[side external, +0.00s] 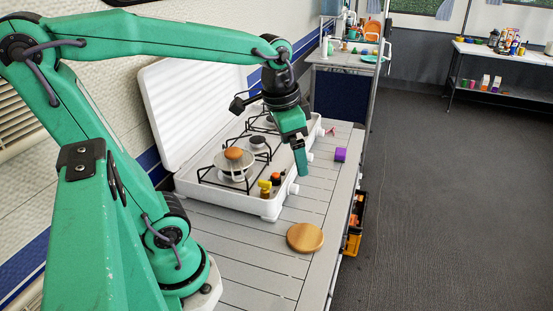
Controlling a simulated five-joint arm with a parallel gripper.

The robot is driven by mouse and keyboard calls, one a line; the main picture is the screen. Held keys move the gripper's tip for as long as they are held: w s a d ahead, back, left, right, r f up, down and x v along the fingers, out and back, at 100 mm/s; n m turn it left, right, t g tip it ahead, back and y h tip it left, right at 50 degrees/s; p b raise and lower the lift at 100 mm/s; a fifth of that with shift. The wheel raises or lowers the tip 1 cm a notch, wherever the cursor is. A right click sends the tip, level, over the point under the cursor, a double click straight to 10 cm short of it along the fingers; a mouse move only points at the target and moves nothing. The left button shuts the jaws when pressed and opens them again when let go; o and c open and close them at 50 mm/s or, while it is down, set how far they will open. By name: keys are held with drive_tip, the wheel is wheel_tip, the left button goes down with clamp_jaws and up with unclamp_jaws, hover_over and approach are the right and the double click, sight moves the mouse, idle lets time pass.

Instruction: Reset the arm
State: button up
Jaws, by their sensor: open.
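My arm is teal-green and reaches across the picture from the left. My gripper (301,160) points down above the grey slatted table (255,237), in front of the white camping stove (237,198). Its jaws are open, though seen nearly edge-on, and no object shows between them. The fingertips look clear of the stove's front edge; their exact height above the table is hard to tell.
On the stove, an orange-brown round item (234,153) sits on a pale dish (228,166). A yellow item (265,188) is near the stove's front. The stove lid (185,105) stands open.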

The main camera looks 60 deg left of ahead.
drive_tip(key=s+d+f+n+t, duration=0.1)
drive_tip(key=s+d+n+t, duration=0.1)
drive_tip(key=s, duration=0.3)
drive_tip(key=shift+s+d+t, duration=0.2)
drive_tip(key=shift+d+t, duration=0.2)
drive_tip(key=shift+t, duration=0.1)
